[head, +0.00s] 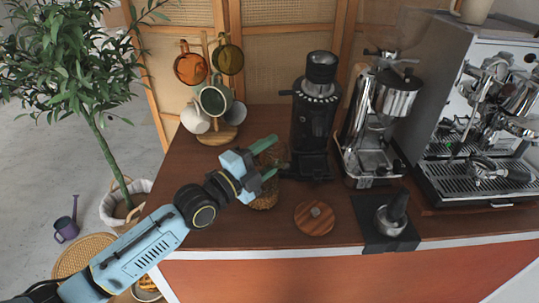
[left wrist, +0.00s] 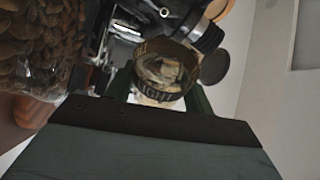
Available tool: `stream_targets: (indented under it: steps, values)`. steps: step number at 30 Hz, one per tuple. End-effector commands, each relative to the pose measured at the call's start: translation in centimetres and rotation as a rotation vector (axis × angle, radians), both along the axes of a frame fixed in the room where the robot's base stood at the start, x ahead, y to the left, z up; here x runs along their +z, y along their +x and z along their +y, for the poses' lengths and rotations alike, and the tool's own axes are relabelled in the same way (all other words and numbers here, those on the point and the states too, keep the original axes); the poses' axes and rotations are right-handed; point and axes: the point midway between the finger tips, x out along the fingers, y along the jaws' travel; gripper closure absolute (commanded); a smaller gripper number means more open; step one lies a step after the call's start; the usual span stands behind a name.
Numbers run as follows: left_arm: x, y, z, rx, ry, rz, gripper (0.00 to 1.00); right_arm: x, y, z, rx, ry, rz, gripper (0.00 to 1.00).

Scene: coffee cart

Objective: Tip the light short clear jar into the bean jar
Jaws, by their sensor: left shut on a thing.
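My left gripper (head: 268,160) reaches over the bean jar (head: 265,199), its fingers pointing right. In the left wrist view it is shut on the short clear jar (left wrist: 166,72), which carries letters reading "LIGHT". In the head view this jar is hard to make out between the fingers. What is left inside it is unclear. The bean jar, full of brown beans, fills the upper left of the wrist view (left wrist: 38,45). In the head view it stands on the counter, partly hidden by my gripper. My right gripper is out of view.
A round wooden lid (head: 315,218) lies right of the bean jar. A black grinder (head: 313,120) stands just behind, with a silver grinder (head: 375,125) and espresso machine (head: 480,120) farther right. A mug tree (head: 223,137) stands behind left. A tamper sits on a black mat (head: 372,237).

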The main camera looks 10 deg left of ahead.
Motion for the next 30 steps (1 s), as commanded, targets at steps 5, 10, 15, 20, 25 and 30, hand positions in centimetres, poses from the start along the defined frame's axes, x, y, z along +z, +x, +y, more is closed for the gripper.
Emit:
stream_targets:
  steps: [5,10,15,20,25,30]
  values:
    - [0.1,0.0,0.0,-0.001,-0.001,-0.002,0.76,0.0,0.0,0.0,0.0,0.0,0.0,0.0]
    - [0.1,0.0,0.0,0.0,0.0,-0.001,0.76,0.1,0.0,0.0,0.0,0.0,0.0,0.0]
    - [0.4,0.1,-0.1,0.008,0.045,-0.009,0.76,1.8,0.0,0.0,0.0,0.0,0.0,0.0]
    - [0.3,0.1,-0.3,0.012,0.131,-0.028,0.76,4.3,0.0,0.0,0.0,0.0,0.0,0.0]
    - [-0.1,-0.1,-0.6,0.004,0.2,-0.044,0.76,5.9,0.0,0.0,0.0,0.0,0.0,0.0]
    - [-0.6,-0.2,-0.8,0.0,0.275,-0.062,0.76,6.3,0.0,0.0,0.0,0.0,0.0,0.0]
